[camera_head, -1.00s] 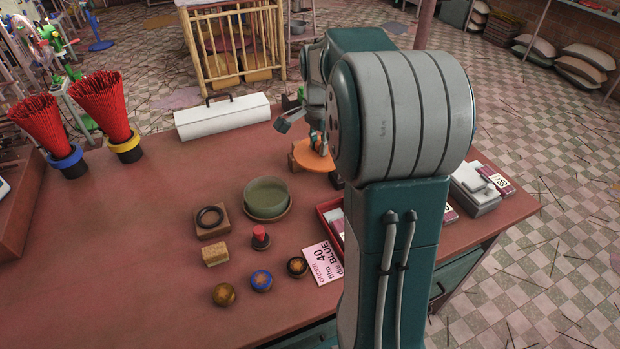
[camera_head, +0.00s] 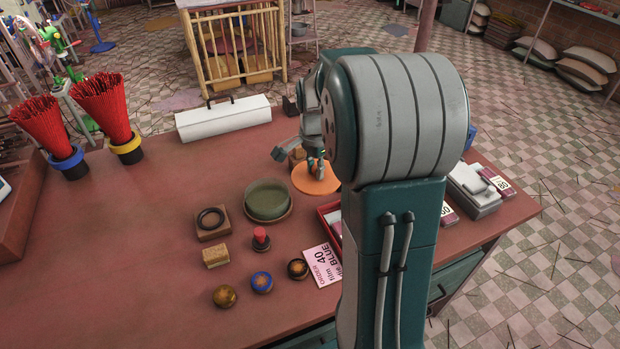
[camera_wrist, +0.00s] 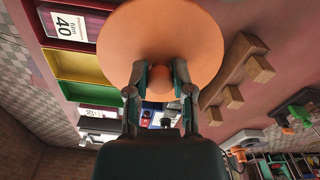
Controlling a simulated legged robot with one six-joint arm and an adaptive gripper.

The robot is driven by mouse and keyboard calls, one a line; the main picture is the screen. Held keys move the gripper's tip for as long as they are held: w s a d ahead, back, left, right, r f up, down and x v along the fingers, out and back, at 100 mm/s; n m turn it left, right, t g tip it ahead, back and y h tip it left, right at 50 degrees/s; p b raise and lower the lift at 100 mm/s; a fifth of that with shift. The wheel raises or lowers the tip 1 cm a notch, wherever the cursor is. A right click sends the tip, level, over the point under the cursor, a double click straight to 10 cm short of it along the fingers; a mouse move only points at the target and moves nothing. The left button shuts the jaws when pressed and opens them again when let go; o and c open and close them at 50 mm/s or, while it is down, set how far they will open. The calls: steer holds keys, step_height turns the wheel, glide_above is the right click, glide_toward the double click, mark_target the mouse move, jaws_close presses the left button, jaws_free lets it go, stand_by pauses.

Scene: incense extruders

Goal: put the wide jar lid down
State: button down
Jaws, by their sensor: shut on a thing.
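The wide jar lid is an orange disc (camera_head: 308,179) with a small knob, at the far side of the red-brown table. In the wrist view the lid (camera_wrist: 190,35) fills the top middle, and my gripper (camera_wrist: 161,72) is shut on its knob. In the head view my gripper (camera_head: 317,168) is above the lid's centre, partly hidden by my arm. The lid looks flat and low over the table; I cannot tell whether it touches the tabletop.
A green bowl (camera_head: 268,200) stands left and nearer than the lid. A white case (camera_head: 222,119) lies behind to the left. A red tray (camera_head: 325,212) is nearer, partly behind my arm. A wooden rack (camera_wrist: 243,65) is beside the lid. The table's left middle is clear.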

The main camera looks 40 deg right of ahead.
steer(key=w+d+f, duration=0.1)
steer(key=w+f, duration=0.1)
steer(key=w+d+f, duration=0.1)
steer(key=w+f, duration=0.1)
steer(key=w+d+f, duration=0.1)
steer(key=w+f, duration=0.1)
steer(key=shift+w+f, duration=0.2)
steer(key=shift+f, duration=0.15)
steer(key=shift+w+f, duration=0.15)
steer(key=shift+f, duration=1.55)
steer(key=shift+f, duration=0.4)
steer(key=shift+c, duration=2.4)
jaws_free()
